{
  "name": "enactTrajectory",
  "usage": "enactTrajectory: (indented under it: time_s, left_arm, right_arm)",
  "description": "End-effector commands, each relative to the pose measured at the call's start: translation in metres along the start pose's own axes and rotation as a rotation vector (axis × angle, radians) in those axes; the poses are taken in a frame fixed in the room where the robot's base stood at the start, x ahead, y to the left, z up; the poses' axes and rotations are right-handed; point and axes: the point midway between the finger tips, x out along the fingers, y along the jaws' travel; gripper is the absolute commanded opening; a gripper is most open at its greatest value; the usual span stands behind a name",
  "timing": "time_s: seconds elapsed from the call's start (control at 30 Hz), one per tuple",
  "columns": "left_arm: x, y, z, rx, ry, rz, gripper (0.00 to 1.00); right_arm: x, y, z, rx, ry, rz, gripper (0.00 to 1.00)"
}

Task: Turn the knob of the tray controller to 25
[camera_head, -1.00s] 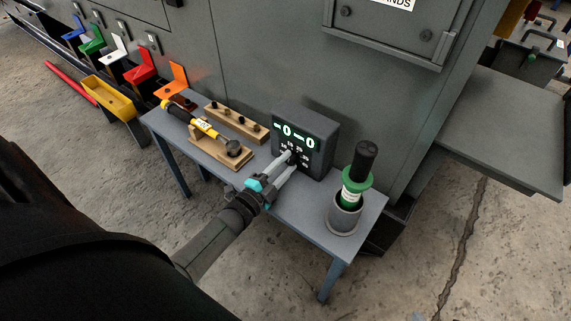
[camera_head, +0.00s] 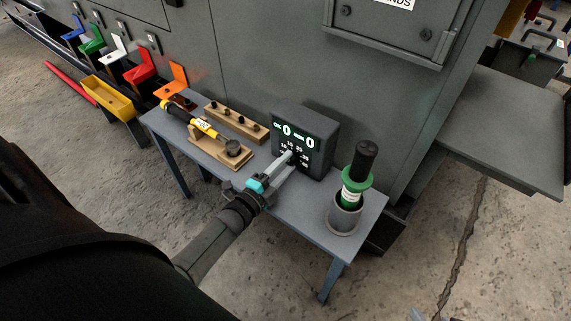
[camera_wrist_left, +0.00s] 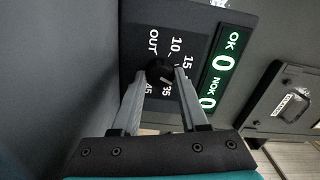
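The tray controller (camera_head: 318,135) is a dark box at the back of the small grey-blue table. Its green display (camera_wrist_left: 221,75) reads OK 0 and NOK 0. Its black knob (camera_wrist_left: 160,71) sits in a ring of white numbers. In the left wrist view, OUT, 10, 15, 35 and 45 are readable; others are hidden behind a finger. My left gripper (camera_head: 290,157) reaches the panel from the front. In the left wrist view my left gripper (camera_wrist_left: 160,76) has one fingertip on each side of the knob, seemingly touching it. The knob's pointer is unclear. My right gripper is not in view.
On the table (camera_head: 290,220), a green-and-black tool stands in a grey cup (camera_head: 345,216) to the right. A yellow-black screwdriver (camera_head: 200,124) on a wooden stand and a wooden block (camera_head: 236,122) lie left. The grey machine wall rises behind.

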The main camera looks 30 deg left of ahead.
Motion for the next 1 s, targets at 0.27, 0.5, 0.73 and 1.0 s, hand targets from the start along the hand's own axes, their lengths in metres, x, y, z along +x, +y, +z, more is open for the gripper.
enactTrajectory:
  time_s: [0.27, 0.5, 0.73, 1.0]
  left_arm:
    - [0.000, 0.000, 0.000, -0.001, 0.000, -0.001, 0.70]
    - [0.000, -0.001, 0.000, -0.001, 0.000, -0.001, 0.70]
    - [-0.014, -0.001, -0.001, -0.002, 0.000, 0.000, 0.70]
    - [-0.056, -0.002, -0.001, -0.003, -0.002, 0.003, 0.70]
  right_arm:
    - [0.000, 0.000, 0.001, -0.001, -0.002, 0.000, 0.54]
    - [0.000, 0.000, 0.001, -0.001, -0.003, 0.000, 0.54]
    - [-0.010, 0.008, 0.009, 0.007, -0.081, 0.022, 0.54]
    - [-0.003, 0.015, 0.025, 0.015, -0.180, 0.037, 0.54]
